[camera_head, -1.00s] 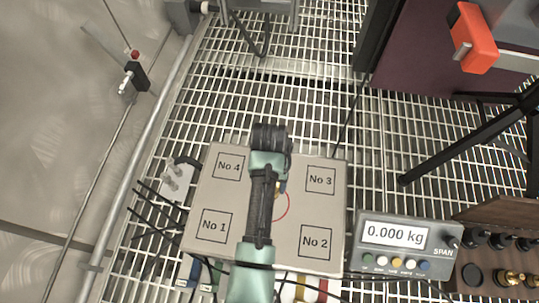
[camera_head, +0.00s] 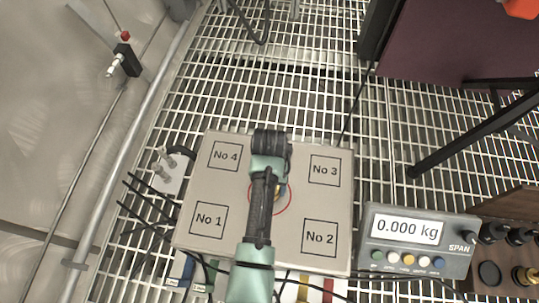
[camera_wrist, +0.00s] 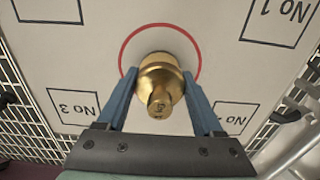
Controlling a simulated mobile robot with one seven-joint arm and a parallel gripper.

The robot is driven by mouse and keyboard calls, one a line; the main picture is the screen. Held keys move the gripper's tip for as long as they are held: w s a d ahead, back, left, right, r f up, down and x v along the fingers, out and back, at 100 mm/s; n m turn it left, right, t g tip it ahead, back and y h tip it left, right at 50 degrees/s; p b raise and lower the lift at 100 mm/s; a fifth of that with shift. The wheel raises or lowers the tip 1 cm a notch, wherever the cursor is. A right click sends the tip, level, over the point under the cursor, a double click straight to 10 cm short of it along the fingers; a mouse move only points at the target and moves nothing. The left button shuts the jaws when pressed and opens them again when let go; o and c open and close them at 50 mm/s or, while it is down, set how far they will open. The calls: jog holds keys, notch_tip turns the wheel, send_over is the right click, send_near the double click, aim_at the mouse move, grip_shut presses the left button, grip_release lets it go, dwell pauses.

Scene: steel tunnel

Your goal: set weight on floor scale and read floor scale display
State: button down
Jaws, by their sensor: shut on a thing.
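The brass weight (camera_wrist: 160,84) is between the blue fingers of my gripper (camera_wrist: 159,78) in the wrist view. My gripper is shut on it. The weight is over the red circle in the middle of the scale platform (camera_head: 215,188). I cannot tell whether its base touches the platform. In the head view my arm hides most of the weight and gripper. The platform has squares marked No 1 to No 4. The scale display (camera_head: 407,229), right of the platform, reads 0.000 kg.
A wooden case (camera_head: 503,208) with dark and brass weights stands at the right edge. A black stand leg (camera_head: 470,135) crosses above the display. Cables and coloured tags lie along the platform's near edge. The floor is open steel grating (camera_head: 300,95).

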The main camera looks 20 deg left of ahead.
jog(key=shift+w, duration=0.1)
jog(key=shift+c, duration=0.2)
grip_release()
notch_tip(320, 180, up, 12)
jog(key=p, duration=1)
jog(key=shift+r, duration=0.15)
